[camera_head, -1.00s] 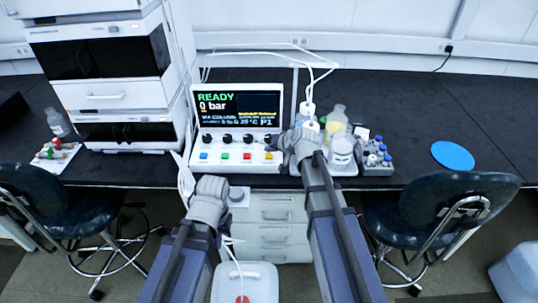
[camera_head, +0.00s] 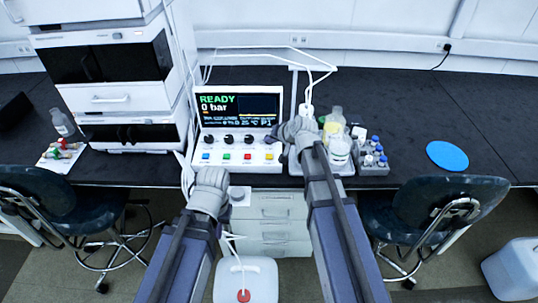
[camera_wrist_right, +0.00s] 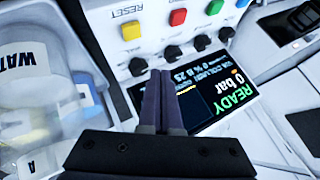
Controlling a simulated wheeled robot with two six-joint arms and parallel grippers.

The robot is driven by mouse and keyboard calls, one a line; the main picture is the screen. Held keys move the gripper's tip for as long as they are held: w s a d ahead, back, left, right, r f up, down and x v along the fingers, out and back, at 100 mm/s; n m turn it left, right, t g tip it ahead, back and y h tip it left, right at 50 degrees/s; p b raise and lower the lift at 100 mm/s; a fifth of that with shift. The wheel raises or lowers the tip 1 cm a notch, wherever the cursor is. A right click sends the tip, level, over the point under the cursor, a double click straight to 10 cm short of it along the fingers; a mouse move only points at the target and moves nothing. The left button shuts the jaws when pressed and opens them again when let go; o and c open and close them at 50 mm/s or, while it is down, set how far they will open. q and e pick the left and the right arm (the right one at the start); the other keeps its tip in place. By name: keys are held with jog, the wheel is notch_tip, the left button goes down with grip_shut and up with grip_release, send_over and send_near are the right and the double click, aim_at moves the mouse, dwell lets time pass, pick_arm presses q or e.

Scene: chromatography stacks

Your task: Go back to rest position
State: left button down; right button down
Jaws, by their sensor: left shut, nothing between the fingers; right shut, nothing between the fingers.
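My left gripper (camera_head: 207,188) is low in front of the bench edge, left of the drawers, with nothing seen in it. My right gripper (camera_head: 290,138) is over the bench, between the control unit and the bottle tray. In the right wrist view its two dark fingers (camera_wrist_right: 164,100) are together and empty, in front of the control unit's panel (camera_wrist_right: 128,52). The control unit's screen (camera_head: 238,107) reads READY and 0 bar. It also shows upside down in the right wrist view (camera_wrist_right: 228,105).
Bottles (camera_head: 337,148) stand on a tray close right of my right gripper, beside a grey vial rack (camera_head: 374,170). The stacked instruments (camera_head: 112,75) stand left. A blue disc (camera_head: 447,155) lies right. Chairs (camera_head: 440,215) flank the drawers (camera_head: 275,215). A white canister (camera_head: 262,278) stands below.

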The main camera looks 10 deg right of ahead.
jog(key=shift+s, duration=0.1)
dwell(0.4)
jog(key=s+a+f+n+g+h+p, duration=0.1)
jog(key=s+a+n+g, duration=0.1)
jog(key=s+a, duration=0.35)
jog(key=s+a+f+n+g+p, duration=0.1)
jog(key=s+a+f+n+g, duration=0.15)
jog(key=s, duration=0.55)
jog(key=s+r+n+g+h+p, duration=0.1)
jog(key=s+n+g+h+p, duration=0.1)
jog(key=s, duration=1.2)
jog(key=shift+s+a+n+g+h, duration=0.4)
jog(key=shift+n+g+h, duration=0.35)
jog(key=shift+g+h, duration=0.4)
jog(key=shift+w+r, duration=0.1)
